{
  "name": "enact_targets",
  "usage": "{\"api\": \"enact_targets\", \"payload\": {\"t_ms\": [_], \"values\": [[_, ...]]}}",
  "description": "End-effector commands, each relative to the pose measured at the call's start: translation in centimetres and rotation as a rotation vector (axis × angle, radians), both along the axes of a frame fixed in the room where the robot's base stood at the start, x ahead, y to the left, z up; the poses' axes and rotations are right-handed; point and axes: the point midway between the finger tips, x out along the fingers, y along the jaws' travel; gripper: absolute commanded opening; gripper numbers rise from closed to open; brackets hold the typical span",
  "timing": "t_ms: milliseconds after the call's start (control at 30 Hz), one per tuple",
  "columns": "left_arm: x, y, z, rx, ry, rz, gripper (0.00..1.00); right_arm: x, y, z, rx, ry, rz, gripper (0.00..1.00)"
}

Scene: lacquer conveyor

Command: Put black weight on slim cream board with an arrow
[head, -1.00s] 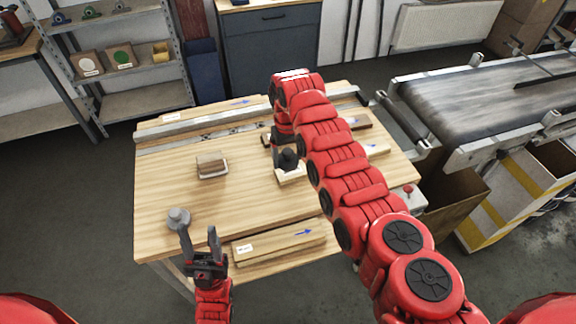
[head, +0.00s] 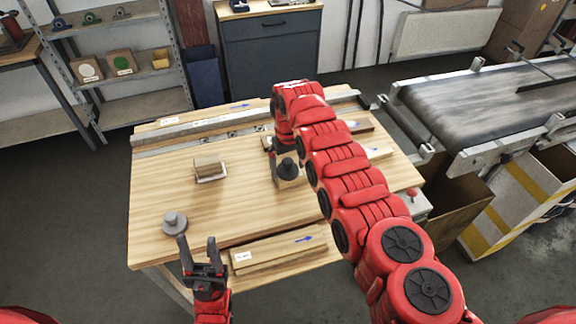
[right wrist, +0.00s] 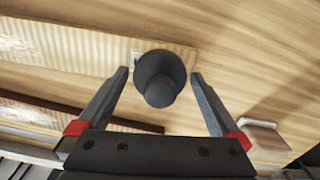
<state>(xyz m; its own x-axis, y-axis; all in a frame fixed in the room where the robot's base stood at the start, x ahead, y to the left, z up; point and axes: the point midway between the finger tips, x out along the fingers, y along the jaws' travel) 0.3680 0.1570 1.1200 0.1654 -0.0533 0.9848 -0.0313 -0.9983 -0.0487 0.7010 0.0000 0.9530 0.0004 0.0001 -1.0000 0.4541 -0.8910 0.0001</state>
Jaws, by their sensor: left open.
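The black weight (head: 287,169), a round base with a knob, is near the table's middle; it also shows in the right wrist view (right wrist: 161,80). It is over the labelled end of a pale board (right wrist: 95,48); whether it rests on it is hard to tell. That board's arrow end (head: 377,153) shows right of my arm, its middle hidden. My right gripper (right wrist: 160,75) has a finger on each side of the weight, with narrow gaps showing. My left gripper (head: 197,243) is open and empty at the table's front edge, near a grey weight (head: 174,223).
A thicker wooden board with a blue arrow (head: 278,248) lies at the front edge. A small block on a pale base (head: 209,169) stands left of centre. A metal rail (head: 200,128) crosses the back. A conveyor (head: 480,105) stands right. The table's left middle is clear.

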Motion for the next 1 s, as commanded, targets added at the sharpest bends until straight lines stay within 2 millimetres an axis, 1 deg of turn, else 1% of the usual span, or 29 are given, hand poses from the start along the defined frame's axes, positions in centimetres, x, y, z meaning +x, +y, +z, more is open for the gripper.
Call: {"api": "enact_targets", "payload": {"t_ms": [133, 200, 267, 367, 400, 500, 567, 633, 667, 800, 1000], "values": [[0.0, 0.0, 0.4, 0.000, 0.000, 0.000, 0.50, 0.0, 0.0, 0.4, 0.000, 0.000, 0.000, 1.00], [0.0, 0.0, 0.1, 0.000, 0.000, 0.000, 0.50, 0.1, 0.0, 0.7, 0.001, -0.002, 0.000, 1.00], [0.0, 0.0, -0.2, 0.000, 0.000, 0.000, 0.50, 0.2, 0.0, 1.5, 0.002, -0.004, -0.001, 1.00], [0.0, 0.0, -0.6, 0.000, 0.000, 0.000, 0.50, 0.1, -0.1, 3.3, 0.002, -0.004, -0.001, 1.00], [0.0, 0.0, -1.2, 0.000, 0.000, 0.000, 0.50, 0.2, 0.0, 4.2, 0.003, -0.008, 0.001, 1.00], [0.0, 0.0, -1.9, 0.000, 0.000, 0.000, 0.50, 0.1, 0.0, 7.0, 0.000, -0.006, 0.001, 1.00], [0.0, 0.0, -2.2, 0.000, 0.000, 0.000, 0.50, 0.0, 0.0, 8.0, 0.000, -0.001, 0.000, 1.00], [0.0, 0.0, -2.6, 0.000, 0.000, 0.000, 0.50, 0.1, 0.0, 9.5, 0.000, -0.005, -0.001, 1.00], [0.0, 0.0, -2.4, 0.000, 0.000, 0.000, 0.50, 0.1, 0.1, 10.0, -0.002, -0.003, 0.001, 1.00], [0.0, 0.0, -2.4, 0.000, 0.000, 0.000, 0.50, 0.0, 0.0, 11.4, -0.004, -0.001, -0.001, 1.00], [0.0, 0.0, -2.4, 0.000, 0.000, 0.000, 0.50, -0.1, 0.0, 12.1, 0.000, 0.002, 0.000, 1.00]]}}
